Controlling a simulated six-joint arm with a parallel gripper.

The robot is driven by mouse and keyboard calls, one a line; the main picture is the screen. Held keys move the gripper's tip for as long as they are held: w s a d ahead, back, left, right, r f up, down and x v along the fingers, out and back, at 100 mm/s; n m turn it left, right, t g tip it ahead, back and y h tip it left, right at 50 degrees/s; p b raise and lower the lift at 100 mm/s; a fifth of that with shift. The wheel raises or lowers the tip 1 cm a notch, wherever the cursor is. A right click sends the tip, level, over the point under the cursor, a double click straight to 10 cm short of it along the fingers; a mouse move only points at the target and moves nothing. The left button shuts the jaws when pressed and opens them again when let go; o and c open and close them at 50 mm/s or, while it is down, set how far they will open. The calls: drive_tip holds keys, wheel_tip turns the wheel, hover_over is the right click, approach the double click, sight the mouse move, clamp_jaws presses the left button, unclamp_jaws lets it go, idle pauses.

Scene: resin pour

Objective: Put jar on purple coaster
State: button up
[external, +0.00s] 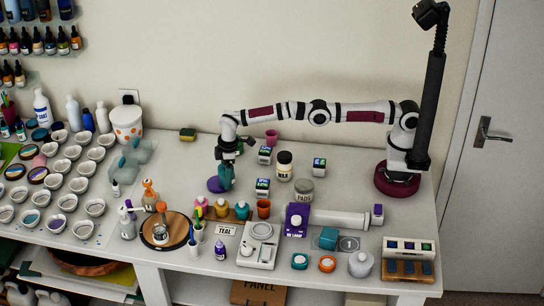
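A flat round purple coaster (214,185) lies on the table left of centre. A teal jar-like thing (227,178) is directly below my gripper (228,160), at the coaster's right side, overlapping its edge in this view. I cannot tell whether it rests on the coaster, stands beside it or hangs just above. My gripper points down with its fingertips at the top of the teal thing. The fingers are too small and dark to show whether they are closed on it. Other jars stand to the right: a wax jar with a black lid (284,168) and a grey-lidded pads jar (304,190).
Small labelled boxes (262,187) and a pink cup (271,136) stand right of my gripper. Several small bottles (221,208) and a round wooden tray (149,236) are in front. A lumpy grey-teal thing (130,160) lies left. Bare table surrounds the coaster's left side.

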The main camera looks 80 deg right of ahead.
drive_tip(key=o, duration=0.3)
drive_tip(key=shift+r, duration=0.1)
drive_tip(key=r, duration=0.4)
drive_tip(key=s+r, duration=0.1)
drive_tip(key=r, duration=0.7)
drive_tip(key=shift+s+d+r, duration=0.2)
drive_tip(key=shift+d, duration=0.1)
drive_tip(key=s+d+r+m, duration=0.2)
drive_tip(key=s+d+r, duration=0.1)
drive_tip(key=s+r, duration=0.4)
drive_tip(key=s+d+r+m, duration=0.25)
drive_tip(key=s+r, duration=0.35)
drive_tip(key=s, duration=0.3)
drive_tip(key=s+f+m, duration=0.2)
drive_tip(key=s+f, duration=0.1)
drive_tip(key=s, duration=1.1)
drive_tip(key=s+d+f+m+g+y, duration=0.1)
drive_tip(key=s+f+m, duration=0.2)
drive_tip(key=s, duration=1.2)
drive_tip(key=shift+s+d+m, duration=0.3)
drive_tip(key=shift+m, duration=0.05)
